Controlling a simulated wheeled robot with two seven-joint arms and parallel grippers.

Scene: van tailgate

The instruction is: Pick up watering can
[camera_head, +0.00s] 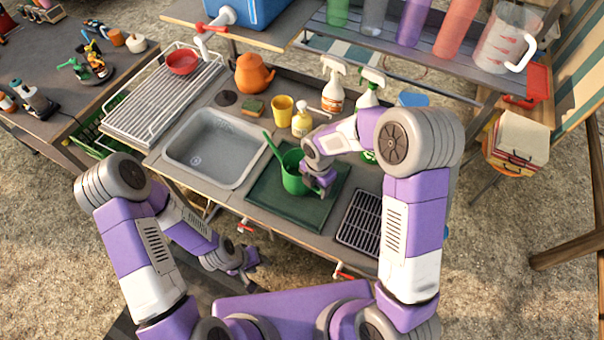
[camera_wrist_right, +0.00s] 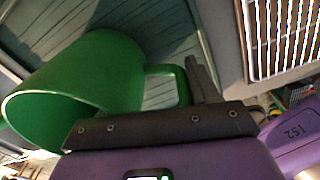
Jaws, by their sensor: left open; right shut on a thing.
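The green watering can (camera_head: 293,178) is over the dark green board (camera_head: 262,197) right of the sink, its thin spout pointing up and left. My right gripper (camera_head: 318,183) is at the can's right side, shut on its handle. In the right wrist view the can (camera_wrist_right: 95,85) shows its round open mouth at the left and its handle running to the gripper (camera_wrist_right: 200,85). I cannot tell whether the can touches the board. My left gripper (camera_head: 250,265) is open and empty, low in front of the counter and away from the can.
A sink (camera_head: 212,150) lies left of the can. A yellow cup (camera_head: 283,110), a yellow bottle (camera_head: 302,122) and spray bottles (camera_head: 333,90) stand behind it. A dark metal grate (camera_head: 362,217) is to the right. Red-handled taps (camera_head: 244,226) stick out at the front edge.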

